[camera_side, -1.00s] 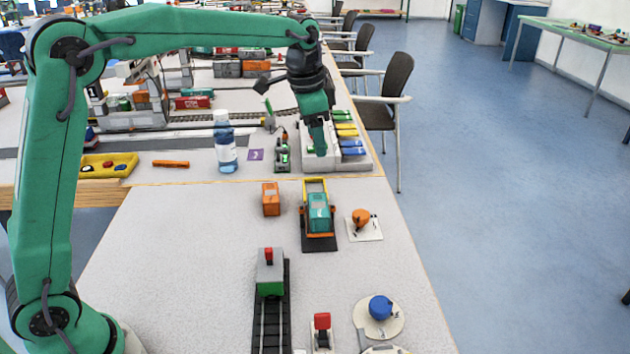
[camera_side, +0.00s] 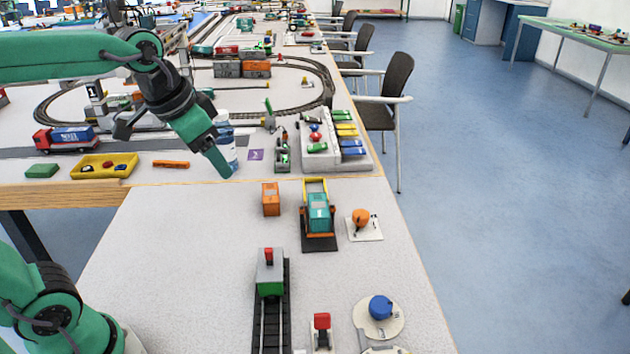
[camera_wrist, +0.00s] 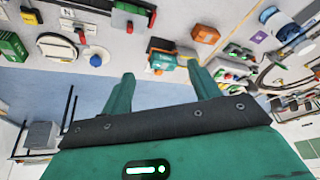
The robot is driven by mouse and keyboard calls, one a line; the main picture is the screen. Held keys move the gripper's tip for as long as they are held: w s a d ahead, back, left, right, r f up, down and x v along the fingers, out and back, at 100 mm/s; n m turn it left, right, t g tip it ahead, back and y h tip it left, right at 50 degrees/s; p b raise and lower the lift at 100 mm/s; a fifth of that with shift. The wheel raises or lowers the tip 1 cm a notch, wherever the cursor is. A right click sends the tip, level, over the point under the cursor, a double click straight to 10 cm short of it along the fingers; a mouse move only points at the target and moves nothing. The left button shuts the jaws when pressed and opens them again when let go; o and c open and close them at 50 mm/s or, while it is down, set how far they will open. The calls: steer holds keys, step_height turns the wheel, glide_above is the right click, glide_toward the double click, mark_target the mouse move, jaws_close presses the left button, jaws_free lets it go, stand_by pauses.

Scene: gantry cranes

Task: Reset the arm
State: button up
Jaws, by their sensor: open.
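My green arm reaches in from the left in the side view. My gripper (camera_side: 222,170) points down and to the right, in front of the clear bottle with a blue label, at the far edge of the near table. In the wrist view my gripper's two green fingers (camera_wrist: 160,92) stand apart with nothing between them. The gap between them faces the blue floor and the table edge.
An orange block (camera_side: 270,199) stands left of the crane. A grey and green wagon (camera_side: 270,274) sits on a track (camera_side: 270,325). The bottle (camera_side: 226,150) is close to my gripper. The near table's left part is clear.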

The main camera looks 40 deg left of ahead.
steer(key=s+a+f+n+t, duration=0.1)
steer(key=s+f, duration=0.3)
steer(key=s, duration=0.4)
steer(key=shift+s+f+n, duration=0.15)
steer(key=shift+f+n, duration=0.15)
steer(key=shift+n, duration=0.4)
